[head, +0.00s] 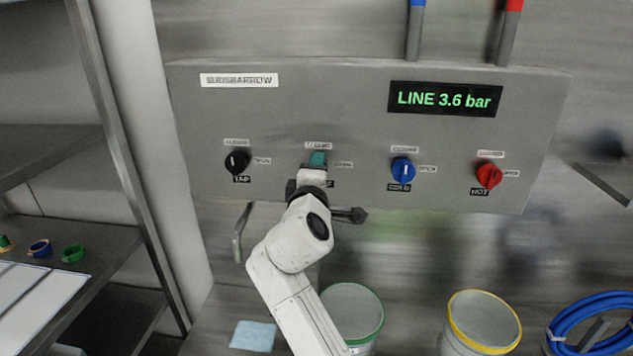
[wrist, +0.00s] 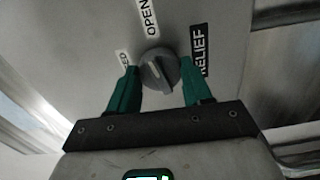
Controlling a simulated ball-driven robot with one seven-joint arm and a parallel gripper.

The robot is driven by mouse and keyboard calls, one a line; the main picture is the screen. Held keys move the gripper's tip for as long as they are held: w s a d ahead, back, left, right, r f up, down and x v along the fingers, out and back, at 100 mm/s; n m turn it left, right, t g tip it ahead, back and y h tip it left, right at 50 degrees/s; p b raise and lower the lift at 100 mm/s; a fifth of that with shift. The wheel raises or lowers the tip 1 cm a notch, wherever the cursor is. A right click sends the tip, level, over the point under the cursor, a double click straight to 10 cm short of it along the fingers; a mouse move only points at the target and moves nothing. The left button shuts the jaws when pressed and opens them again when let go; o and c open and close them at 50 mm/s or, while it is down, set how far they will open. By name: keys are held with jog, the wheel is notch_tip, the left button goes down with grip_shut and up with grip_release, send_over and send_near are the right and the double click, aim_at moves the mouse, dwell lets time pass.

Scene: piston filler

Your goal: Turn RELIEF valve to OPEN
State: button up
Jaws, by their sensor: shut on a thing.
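The RELIEF valve is a round grey knob (wrist: 160,72) with a raised grip on the panel (head: 290,110). In the wrist view it sits between the green fingers of my gripper (wrist: 159,66), which are shut on it. A pale mark shows on its grip, but I cannot tell its exact setting. The OPEN label (wrist: 150,18) is above it, the RELIEF label (wrist: 199,50) to its right, and a partly covered label (wrist: 124,60) to its left. In the head view my gripper (head: 317,159) hides the knob, second from left.
The black TAP knob (head: 237,161) is to the left; the blue COLD knob (head: 402,170) and red HOT knob (head: 489,175) are to the right. The display (head: 445,99) reads LINE 3.6 bar. Green-rimmed (head: 353,312) and yellow-rimmed (head: 481,322) buckets stand below. A shelf (head: 75,238) is at left.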

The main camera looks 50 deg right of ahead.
jog(key=shift+f+m+b, duration=0.15)
jog(key=shift+m+b, duration=0.55)
jog(key=shift+m, duration=0.4)
jog(key=o, duration=1)
jog(key=shift+o, duration=0.2)
jog(key=b+v, duration=0.1)
jog(key=v, duration=1)
